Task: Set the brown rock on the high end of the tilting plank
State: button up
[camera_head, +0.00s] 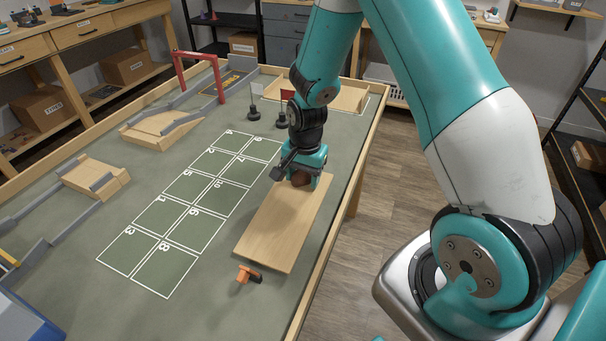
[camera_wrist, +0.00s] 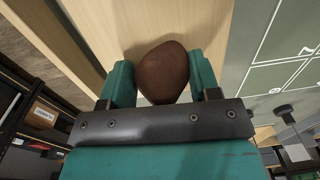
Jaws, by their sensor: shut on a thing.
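The brown rock (camera_wrist: 163,74) is between the two teal fingers of my gripper (camera_wrist: 163,82) in the wrist view, with a finger against each side. In the head view a small part of the rock (camera_head: 301,179) shows under my gripper (camera_head: 303,172). The light wooden plank (camera_head: 285,220) lies on the green table, and the gripper is over its far end. The plank also fills the area behind the rock in the wrist view (camera_wrist: 145,22). I cannot tell whether the rock touches the plank.
A small orange and black object (camera_head: 247,275) lies by the plank's near end. White numbered squares (camera_head: 190,215) are left of the plank. Two dark-based flags (camera_head: 254,112) stand beyond the gripper, near a wooden tray (camera_head: 345,98). A wooden rim (camera_head: 335,230) edges the table at right.

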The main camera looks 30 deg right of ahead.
jog(key=shift+f+b, duration=0.7)
jog(key=shift+f, duration=0.4)
jog(key=o, duration=1.1)
jog(key=shift+r, duration=0.1)
notch_tip(320, 180, up, 17)
jog(key=shift+s+d+r+p, duration=0.2)
jog(key=shift+s+p, duration=0.15)
jog(key=shift+p, duration=0.1)
jog(key=s+a+r+n+y+p, duration=0.2)
jog(key=s+a+r+n, duration=0.4)
jog(key=s+a+n, duration=0.3)
jog(key=s+a+r+n+y+p, duration=0.1)
jog(key=s+a+r+n+p, duration=0.1)
jog(key=s+a+r+n, duration=0.5)
jog(key=s+a+n, duration=0.1)
jog(key=s+n, duration=0.1)
jog(key=s, duration=0.3)
jog(key=shift+s+a+n+g+y, duration=0.3)
jog(key=shift+s+a+y, duration=0.05)
jog(key=shift+y, duration=0.05)
